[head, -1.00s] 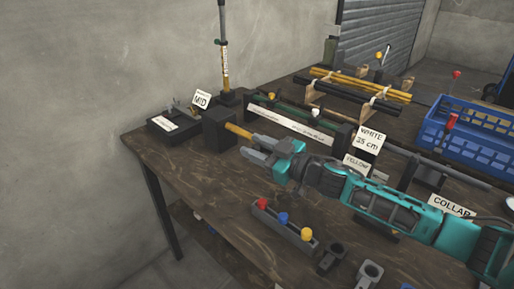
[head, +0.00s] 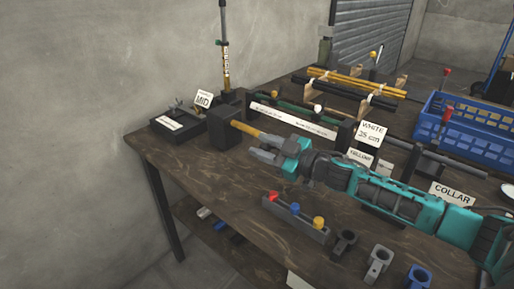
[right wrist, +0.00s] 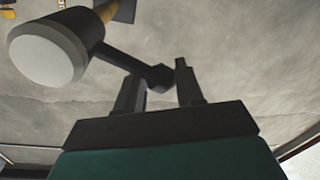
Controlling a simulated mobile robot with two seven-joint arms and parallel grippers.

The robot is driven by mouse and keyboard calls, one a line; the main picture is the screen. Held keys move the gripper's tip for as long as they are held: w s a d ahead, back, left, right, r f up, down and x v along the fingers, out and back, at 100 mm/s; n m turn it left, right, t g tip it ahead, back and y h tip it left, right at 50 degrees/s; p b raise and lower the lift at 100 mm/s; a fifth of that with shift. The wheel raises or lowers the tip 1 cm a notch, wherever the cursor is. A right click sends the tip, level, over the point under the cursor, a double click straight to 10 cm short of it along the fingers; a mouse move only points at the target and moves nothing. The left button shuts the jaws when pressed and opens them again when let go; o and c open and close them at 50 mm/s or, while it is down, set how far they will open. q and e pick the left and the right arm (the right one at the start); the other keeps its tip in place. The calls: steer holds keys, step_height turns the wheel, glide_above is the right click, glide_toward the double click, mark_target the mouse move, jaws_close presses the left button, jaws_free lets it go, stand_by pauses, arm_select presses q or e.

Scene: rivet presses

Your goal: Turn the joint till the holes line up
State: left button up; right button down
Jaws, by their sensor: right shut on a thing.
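A yellow rod (head: 246,129) sticks out of a black block (head: 222,128) near the table's left end. My right gripper (head: 265,148) is at the rod's free end. In the right wrist view, my right gripper (right wrist: 158,95) is shut on a dark arm (right wrist: 125,60) that leads to a dark joint (right wrist: 98,28) by the yellow rod (right wrist: 113,10). A thick dark piece with a round white face (right wrist: 48,50) juts out from the joint. I cannot make out any holes. My left gripper is out of view.
A small tray with red, blue and yellow knobs (head: 296,219) and several collars (head: 379,263) lie in front of my right arm. A green-and-black fixture (head: 292,120) stands behind it. A blue crate (head: 470,140) is at the right.

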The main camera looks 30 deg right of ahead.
steer(key=shift+s+a+f+n, duration=0.15)
steer(key=shift+a+f+n, duration=0.2)
steer(key=shift+f+n, duration=0.3)
steer(key=shift+f+n+h, duration=0.3)
steer(key=shift+f+n, duration=0.7)
steer(key=shift+n, duration=0.25)
steer(key=c, duration=0.9)
jaws_free()
steer(key=shift+d+r, duration=0.1)
steer(key=shift+r, duration=0.1)
steer(key=p+v, duration=0.1)
steer(key=v, duration=1.2)
steer(key=shift+r+p, duration=0.1)
steer(key=shift+p, duration=0.25)
steer(key=shift+o, duration=0.2)
